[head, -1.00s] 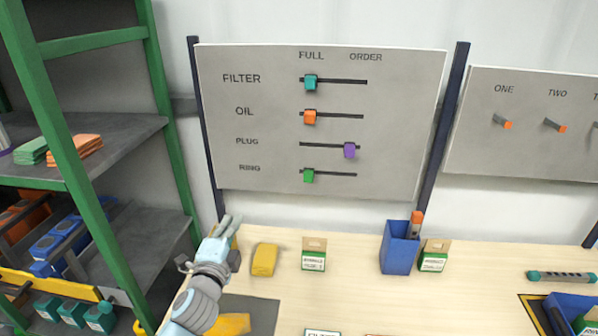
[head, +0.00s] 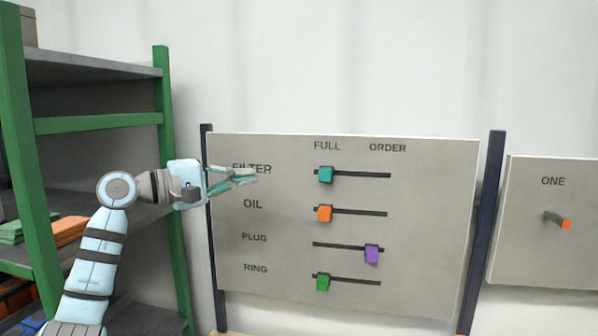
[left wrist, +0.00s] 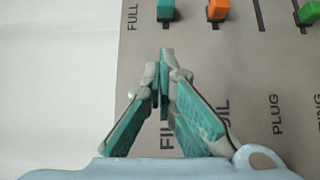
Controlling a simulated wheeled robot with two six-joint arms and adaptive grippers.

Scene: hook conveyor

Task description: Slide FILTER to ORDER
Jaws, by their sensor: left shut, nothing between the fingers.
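The slider board (head: 420,230) has rows FILTER, OIL, PLUG and RING, with FULL at the left and ORDER at the right. The teal FILTER slider knob (head: 326,175) sits at the FULL end of its slot. It also shows in the left wrist view (left wrist: 170,10), beyond the fingertips. My left gripper (head: 254,175) is in front of the FILTER label, left of the knob and apart from it. Its fingers are shut with nothing between them, and they partly cover the label. My right gripper is in no view.
The orange OIL knob (head: 324,213) and green RING knob (head: 323,282) are at the FULL end. The purple PLUG knob (head: 372,254) is toward ORDER. A green-framed shelf (head: 100,125) stands at the left. A second board (head: 540,245) is at the right.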

